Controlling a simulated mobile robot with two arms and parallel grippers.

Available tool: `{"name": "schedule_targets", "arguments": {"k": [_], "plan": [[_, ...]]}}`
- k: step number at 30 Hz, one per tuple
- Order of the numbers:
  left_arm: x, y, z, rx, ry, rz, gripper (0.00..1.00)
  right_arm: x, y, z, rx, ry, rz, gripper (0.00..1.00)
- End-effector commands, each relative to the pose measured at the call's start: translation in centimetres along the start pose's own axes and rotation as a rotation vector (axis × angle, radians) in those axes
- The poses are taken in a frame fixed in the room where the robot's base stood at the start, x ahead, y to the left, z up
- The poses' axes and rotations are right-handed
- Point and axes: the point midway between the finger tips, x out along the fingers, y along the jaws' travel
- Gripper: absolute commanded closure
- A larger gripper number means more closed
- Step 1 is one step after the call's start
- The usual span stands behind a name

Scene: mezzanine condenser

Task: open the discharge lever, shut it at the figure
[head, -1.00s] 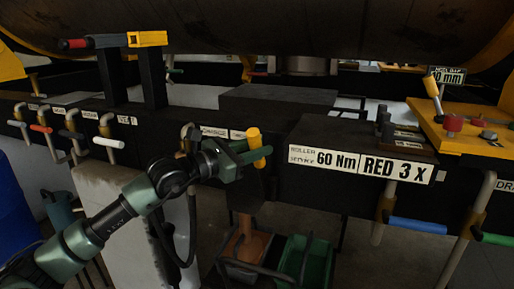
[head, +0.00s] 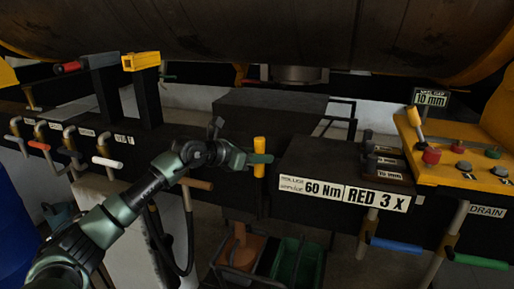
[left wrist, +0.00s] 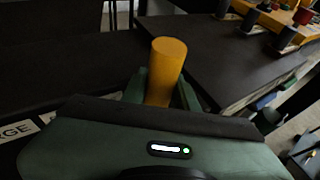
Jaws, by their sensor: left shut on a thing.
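The yellow lever handle (head: 259,143) stands upright in front of the dark bench, just left of the black block with the signs. I take it for the discharge lever; a cut-off label ending in "RGE" (left wrist: 26,132) shows in the left wrist view. My left gripper (head: 260,158) is shut on this handle, a finger on either side. The handle's top (left wrist: 168,52) sticks up between the fingers in the left wrist view; its lower end is hidden there. Signs read "60 Nm" (head: 323,190), "RED 3 X" (head: 377,198) and "10 mm" (head: 431,99). My right gripper is out of view.
White (head: 107,162), brown (head: 197,184), blue (head: 396,245) and green (head: 482,261) handles hang along the bench. An orange funnel (head: 240,250) and green bin (head: 300,262) stand below. A yellow panel (head: 455,160) with knobs is at right.

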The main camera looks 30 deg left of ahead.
Motion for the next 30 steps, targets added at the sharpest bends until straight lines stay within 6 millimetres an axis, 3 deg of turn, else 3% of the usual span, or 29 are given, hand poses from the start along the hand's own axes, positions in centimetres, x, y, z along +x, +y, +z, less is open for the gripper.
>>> {"name": "schedule_targets", "arguments": {"k": [11, 12, 14, 24, 30], "plan": [[0.1, 0.3, 0.3, -0.013, 0.011, -0.001, 1.00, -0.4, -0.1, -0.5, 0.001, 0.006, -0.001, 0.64], [0.1, 0.3, 0.3, -0.013, 0.010, 0.000, 0.66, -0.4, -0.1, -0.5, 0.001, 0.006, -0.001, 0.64], [0.1, 0.3, 0.3, -0.013, 0.011, -0.001, 0.50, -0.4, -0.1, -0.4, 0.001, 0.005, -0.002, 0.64], [0.0, 0.2, 0.1, -0.011, 0.014, -0.002, 0.50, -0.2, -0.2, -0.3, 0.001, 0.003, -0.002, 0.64], [-2.4, 0.3, -0.3, -0.006, 0.015, 0.001, 0.50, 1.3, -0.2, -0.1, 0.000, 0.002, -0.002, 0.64]]}}
